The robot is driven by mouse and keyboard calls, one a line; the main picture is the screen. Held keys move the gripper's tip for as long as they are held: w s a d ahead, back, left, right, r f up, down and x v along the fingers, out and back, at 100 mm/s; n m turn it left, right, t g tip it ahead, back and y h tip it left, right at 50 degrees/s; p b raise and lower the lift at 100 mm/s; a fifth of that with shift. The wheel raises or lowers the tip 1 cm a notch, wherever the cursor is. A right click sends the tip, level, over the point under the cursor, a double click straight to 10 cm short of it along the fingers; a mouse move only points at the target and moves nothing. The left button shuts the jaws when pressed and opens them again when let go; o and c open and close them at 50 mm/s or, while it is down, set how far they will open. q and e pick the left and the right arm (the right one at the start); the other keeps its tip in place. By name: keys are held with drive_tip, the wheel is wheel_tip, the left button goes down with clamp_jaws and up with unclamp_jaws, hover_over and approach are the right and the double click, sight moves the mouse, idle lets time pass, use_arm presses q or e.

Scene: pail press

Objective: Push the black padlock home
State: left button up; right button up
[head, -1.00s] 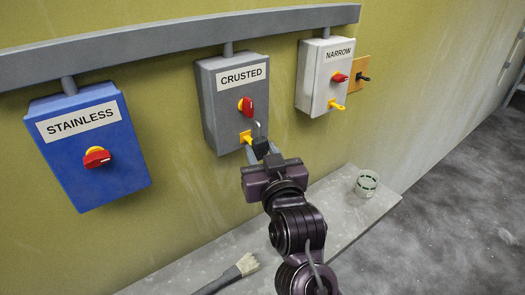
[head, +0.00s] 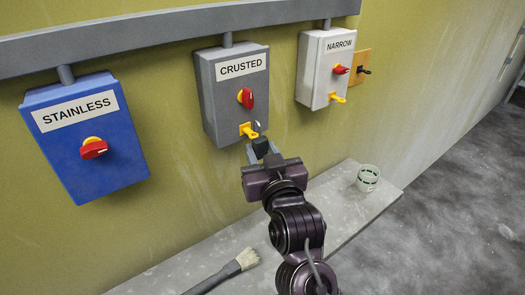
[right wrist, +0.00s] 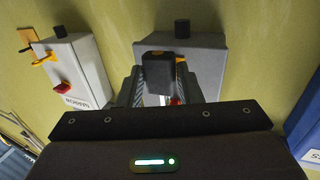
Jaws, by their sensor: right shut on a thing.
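The black padlock (head: 260,148) is between the fingertips of my right gripper (head: 263,157), which is shut on it. Its grey shackle points up, beside the yellow hasp tab (head: 248,130) under the red switch (head: 246,98) of the grey CRUSTED box (head: 226,118). In the head view the shackle overlaps the tab's right end; I cannot tell whether it passes through a hole. The right wrist view shows the padlock body (right wrist: 158,72) between the fingers, hiding most of the tab. My left gripper is out of view.
The blue STAINLESS box (head: 95,165) hangs left, the white NARROW box (head: 316,75) right. A small wooden board with a black switch (head: 361,70) is beyond it. A brush (head: 235,268) and a pale green cup (head: 367,178) are on the grey ledge (head: 325,205).

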drive_tip(key=shift+f+b, duration=0.8)
drive_tip(key=shift+f, duration=0.65)
drive_tip(key=shift+f, duration=0.1)
drive_tip(key=o, duration=1.1)
drive_tip(key=shift+c, duration=0.4)
